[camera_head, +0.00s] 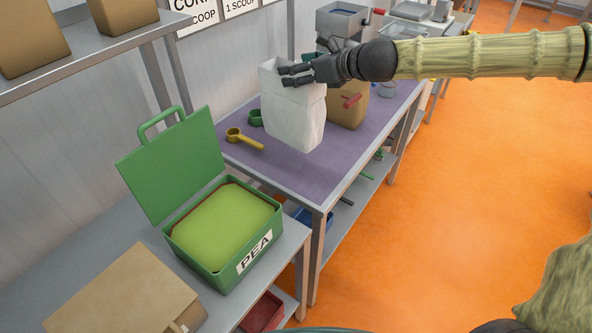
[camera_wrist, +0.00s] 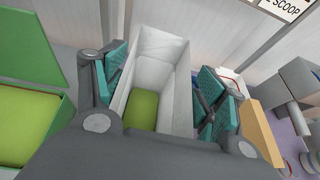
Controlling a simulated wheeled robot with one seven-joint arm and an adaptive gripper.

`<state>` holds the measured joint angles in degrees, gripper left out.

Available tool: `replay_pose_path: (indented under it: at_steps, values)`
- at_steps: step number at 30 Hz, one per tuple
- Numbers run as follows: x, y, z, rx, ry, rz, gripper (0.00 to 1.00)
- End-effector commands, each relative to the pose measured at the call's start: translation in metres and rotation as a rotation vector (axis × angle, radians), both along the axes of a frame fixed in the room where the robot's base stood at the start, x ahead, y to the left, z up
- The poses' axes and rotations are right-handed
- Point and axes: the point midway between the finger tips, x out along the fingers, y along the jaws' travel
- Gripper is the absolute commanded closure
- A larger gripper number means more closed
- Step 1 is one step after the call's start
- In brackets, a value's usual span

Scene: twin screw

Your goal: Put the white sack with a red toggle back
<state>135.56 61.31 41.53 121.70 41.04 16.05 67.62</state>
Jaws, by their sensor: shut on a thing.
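The white sack (camera_head: 296,118) is upright over the purple-topped bench, its mouth open at the top. I cannot tell whether its base touches the bench top. In the wrist view the sack (camera_wrist: 172,52) shows green contents (camera_wrist: 142,108) inside. My gripper (camera_head: 292,76) is shut on the upper part of the sack, with the teal-padded fingers on either side of it in the wrist view. A red toggle-like piece (camera_head: 351,101) shows at the sack's right, in front of a brown sack (camera_head: 346,113); I cannot tell which sack it belongs to.
A yellow scoop (camera_head: 246,140) and a green scoop (camera_head: 255,118) lie left of the white sack. An open green PEA box (camera_head: 213,279) and a cardboard box (camera_head: 130,295) stand on the nearer bench. A grey machine (camera_head: 341,22) stands behind. The purple bench top (camera_head: 303,173) is clear in front.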

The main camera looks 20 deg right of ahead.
Motion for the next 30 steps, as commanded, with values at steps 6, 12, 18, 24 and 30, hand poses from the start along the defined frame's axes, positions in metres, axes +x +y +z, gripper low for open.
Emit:
replay_pose_path:
  at_steps: [6, 12, 18, 24, 30]
  values:
    - [-0.062, 0.028, -0.028, 0.002, -0.002, 0.028, 0.57]
    - [-0.111, 0.045, -0.044, 0.002, -0.002, 0.048, 0.57]
    - [-0.137, 0.053, -0.050, 0.001, -0.002, 0.060, 0.57]
    - [-0.133, 0.050, -0.051, 0.001, 0.000, 0.061, 0.57]
    - [-0.102, 0.036, -0.053, 0.001, 0.001, 0.060, 0.57]
